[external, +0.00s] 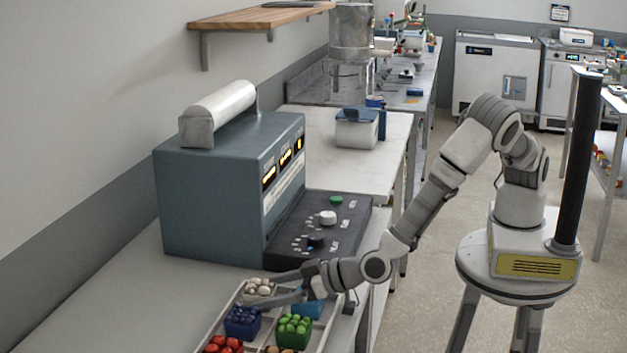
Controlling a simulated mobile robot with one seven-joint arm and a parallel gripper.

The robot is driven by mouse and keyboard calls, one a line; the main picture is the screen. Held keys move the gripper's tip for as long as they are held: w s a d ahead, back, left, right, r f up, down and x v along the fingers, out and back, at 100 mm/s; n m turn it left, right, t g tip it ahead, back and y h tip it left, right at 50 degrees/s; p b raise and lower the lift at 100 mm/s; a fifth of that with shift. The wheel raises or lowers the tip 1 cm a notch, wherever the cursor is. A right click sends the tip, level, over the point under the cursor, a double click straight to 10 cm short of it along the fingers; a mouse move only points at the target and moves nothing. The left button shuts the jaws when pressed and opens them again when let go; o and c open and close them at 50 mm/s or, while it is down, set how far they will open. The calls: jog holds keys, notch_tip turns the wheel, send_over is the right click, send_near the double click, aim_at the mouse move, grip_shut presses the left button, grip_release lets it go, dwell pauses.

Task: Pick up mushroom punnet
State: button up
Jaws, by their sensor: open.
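The mushroom punnet (259,289) holds several pale, round mushrooms and stands at the far left corner of a light tray (226,306) on the bench. My gripper (272,290) reaches in from the right, low over the tray. Its two fingers are spread, one towards the back and one towards the front, with the punnet at or between their tips. I cannot tell whether a finger touches it. The fingers hide part of the tray and the punnet's right side.
In the tray are a dark blue punnet (242,322), a green one (294,331), red produce (222,346), brown items (281,350) and a light blue punnet (311,303) partly under my gripper. A large teal machine (210,200) with a black control panel (320,228) stands close behind.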

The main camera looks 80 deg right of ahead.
jog(key=c, duration=1.3)
